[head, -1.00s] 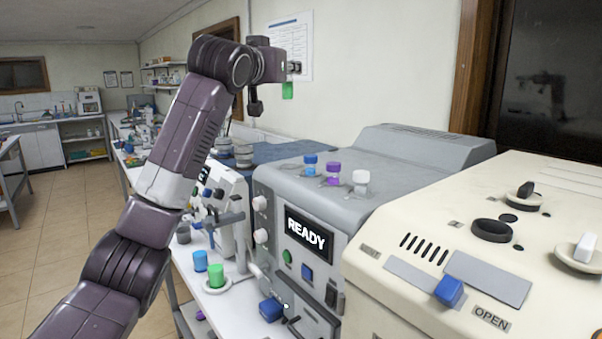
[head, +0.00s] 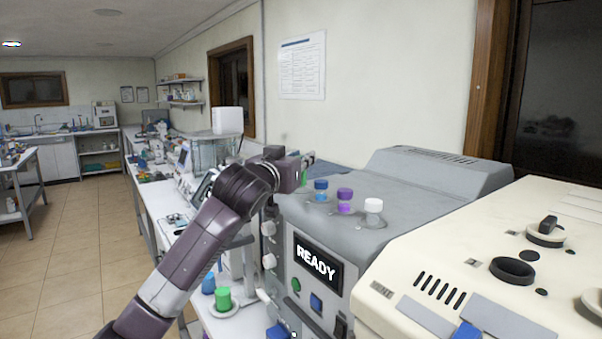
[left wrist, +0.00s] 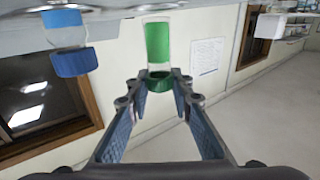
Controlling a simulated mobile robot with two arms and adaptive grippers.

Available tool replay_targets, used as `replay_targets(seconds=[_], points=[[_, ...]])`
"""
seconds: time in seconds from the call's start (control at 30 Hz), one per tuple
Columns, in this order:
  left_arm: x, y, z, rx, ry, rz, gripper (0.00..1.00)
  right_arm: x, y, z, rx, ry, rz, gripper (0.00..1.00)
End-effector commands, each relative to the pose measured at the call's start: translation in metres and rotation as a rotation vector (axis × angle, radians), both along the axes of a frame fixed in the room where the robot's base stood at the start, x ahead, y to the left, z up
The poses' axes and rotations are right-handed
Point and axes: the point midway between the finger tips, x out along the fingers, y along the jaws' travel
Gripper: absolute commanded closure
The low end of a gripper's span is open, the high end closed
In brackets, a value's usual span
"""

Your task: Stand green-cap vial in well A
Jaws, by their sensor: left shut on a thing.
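The green-cap vial (left wrist: 158,42) is held at its green cap between the fingertips of my left gripper (left wrist: 160,82) in the left wrist view, which shows the scene upside down. In the head view my left gripper (head: 307,160) is beside the blue-cap vial (head: 321,190), at the left end of the row on the grey machine (head: 415,180). The green-cap vial (head: 304,178) shows only as a small green patch there. Its lower end is close to the machine's top; I cannot tell whether it is in a well. Well A cannot be made out. My right gripper is out of view.
A purple-cap vial (head: 344,198) and a white-cap vial (head: 373,211) stand along the row. The cream machine (head: 440,250) is at the right. A green-topped item (head: 223,300) stands on the bench at lower left.

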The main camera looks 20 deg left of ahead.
Motion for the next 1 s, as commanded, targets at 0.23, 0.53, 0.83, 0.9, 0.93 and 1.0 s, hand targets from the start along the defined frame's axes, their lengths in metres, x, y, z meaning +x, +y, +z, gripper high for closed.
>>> replay_targets(seconds=[0.23, 0.53, 0.83, 0.9, 0.93, 1.0], points=[[0.000, 0.001, -0.030, 0.001, 0.004, 0.001, 1.00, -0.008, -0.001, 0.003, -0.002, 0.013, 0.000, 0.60], [0.000, 0.000, -0.038, 0.000, 0.000, 0.000, 1.00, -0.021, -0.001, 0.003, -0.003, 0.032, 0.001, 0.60], [0.000, 0.000, -0.041, 0.000, 0.001, 0.000, 0.72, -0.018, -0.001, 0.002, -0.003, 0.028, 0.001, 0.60], [0.000, 0.000, -0.041, 0.000, 0.001, 0.000, 0.72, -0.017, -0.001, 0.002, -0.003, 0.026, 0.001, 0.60], [0.000, 0.000, -0.041, 0.000, 0.001, 0.000, 0.72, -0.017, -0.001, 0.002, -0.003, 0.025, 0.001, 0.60], [0.000, 0.000, -0.040, 0.000, 0.001, 0.000, 0.72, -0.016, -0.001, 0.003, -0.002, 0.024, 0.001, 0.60]])
